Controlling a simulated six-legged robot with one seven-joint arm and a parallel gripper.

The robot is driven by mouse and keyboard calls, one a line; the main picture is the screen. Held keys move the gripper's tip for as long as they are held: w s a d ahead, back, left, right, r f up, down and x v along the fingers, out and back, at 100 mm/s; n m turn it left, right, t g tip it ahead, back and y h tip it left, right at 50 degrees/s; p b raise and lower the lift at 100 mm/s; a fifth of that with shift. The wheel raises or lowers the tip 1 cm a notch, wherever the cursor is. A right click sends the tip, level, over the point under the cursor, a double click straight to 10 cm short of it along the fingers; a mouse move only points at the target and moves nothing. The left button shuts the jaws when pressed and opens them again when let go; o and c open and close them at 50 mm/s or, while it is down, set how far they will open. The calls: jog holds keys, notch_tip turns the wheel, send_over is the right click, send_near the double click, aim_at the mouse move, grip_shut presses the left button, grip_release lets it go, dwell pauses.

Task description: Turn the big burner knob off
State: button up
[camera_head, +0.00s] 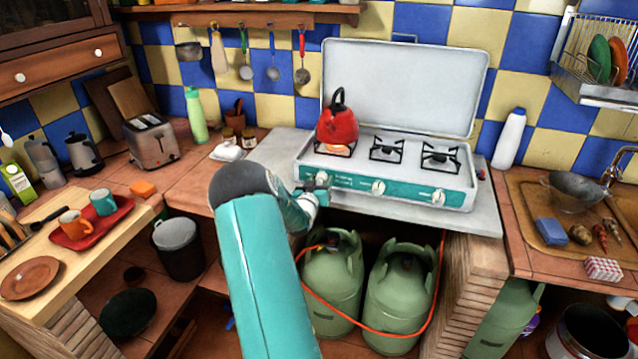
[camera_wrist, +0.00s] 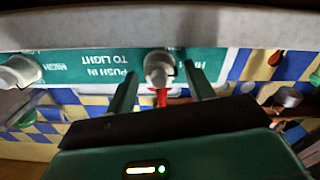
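The white stove (camera_head: 312,157) has a teal front panel with several pale knobs. The leftmost knob (camera_head: 322,177) is below the lit left burner (camera_head: 335,149), which glows orange under a red kettle (camera_head: 338,124). My gripper (camera_head: 317,190) is at this left knob and partly covers it. In the wrist view, which looks upside down, a knob (camera_wrist: 158,68) sits between the tips of my gripper's two fingers (camera_wrist: 161,77). The fingers are apart, with visible gaps beside the knob. The middle knob (camera_head: 378,187) also shows in the wrist view (camera_wrist: 20,72).
The right knob (camera_head: 438,196) is farther along the panel. Green gas bottles (camera_head: 333,285) with an orange hose stand under the counter. A white butter dish (camera_head: 227,151) and a toaster (camera_head: 151,139) are to the left. The space before the panel is free.

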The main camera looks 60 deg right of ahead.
jog(key=c, duration=0.9)
jog(key=shift+o, duration=0.2)
jog(key=shift+m, duration=0.5)
jog(key=m, duration=0.3)
jog(key=shift+s+m, duration=0.1)
jog(key=shift+m, duration=0.3)
jog(key=m, duration=0.4)
jog(key=shift+s+m, duration=0.1)
jog(key=shift+m, duration=0.2)
jog(key=m, duration=0.8)
jog(key=shift+f+m, duration=0.15)
jog(key=shift+m, duration=0.15)
